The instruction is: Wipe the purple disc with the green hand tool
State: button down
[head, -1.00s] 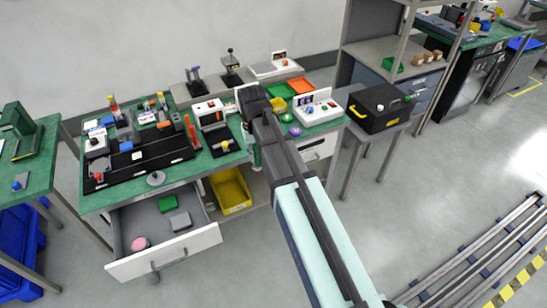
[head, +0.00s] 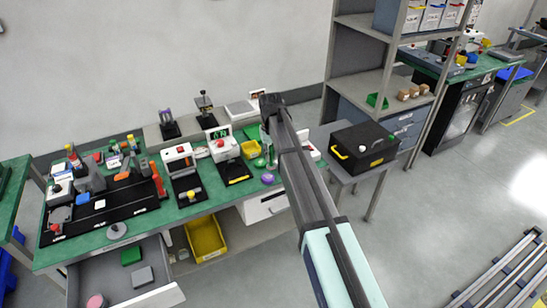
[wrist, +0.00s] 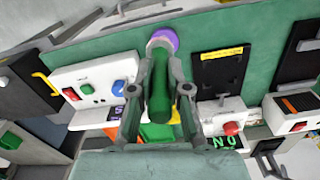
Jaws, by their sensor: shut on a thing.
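The green hand tool (wrist: 160,95) is upright between the fingers of my gripper (wrist: 161,68) in the wrist view. The gripper is shut on it. The purple disc (wrist: 165,34) lies on the green bench just beyond the fingertips in the wrist view, partly covered by a pale shape at its near edge. I cannot tell whether the tool touches it. In the head view the purple disc (head: 268,178) is near the bench's front edge, left of my arm. My gripper is mostly hidden by my arm there.
A white button box (wrist: 95,88) stands left of the gripper in the wrist view, and a black plate (wrist: 220,70) lies to the right. In the head view, a black case (head: 362,145) stands right of the bench (head: 180,215). An open drawer (head: 150,298) sticks out at front left.

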aim_at(271, 162)
jog(key=shift+s+a+f+b, duration=0.1)
jog(key=shift+f+b, duration=0.25)
jog(key=shift+f, duration=0.35)
jog(key=shift+f+b, duration=1.25)
jog(key=shift+f, duration=1.05)
jog(key=shift+f+b, duration=0.45)
jog(key=shift+f, duration=0.45)
jog(key=shift+w+a, duration=0.25)
jog(key=shift+w, duration=0.2)
jog(key=shift+w+a, duration=0.2)
jog(key=shift+w, duration=0.25)
jog(key=shift+w+a, duration=0.45)
jog(key=shift+w, duration=0.35)
jog(key=shift+w+a, duration=0.45)
jog(key=shift+w, duration=0.35)
jog(key=shift+w+a+f+b, duration=0.1)
jog(key=shift+a+b, duration=0.1)
jog(key=shift+b, duration=0.2)
jog(key=s+d, duration=0.2)
jog(key=s, duration=0.1)
jog(key=s+d+p, duration=0.1)
jog(key=s, duration=0.1)
jog(key=shift+s+d+r, duration=0.15)
jog(key=shift+s+r, duration=0.05)
jog(key=shift+r, duration=0.1)
jog(key=shift+w+r+p, duration=0.2)
jog(key=shift+r+p, duration=0.25)
jog(key=shift+r, duration=0.4)
jog(key=shift+r+p, duration=1.6)
jog(key=shift+r, duration=1.45)
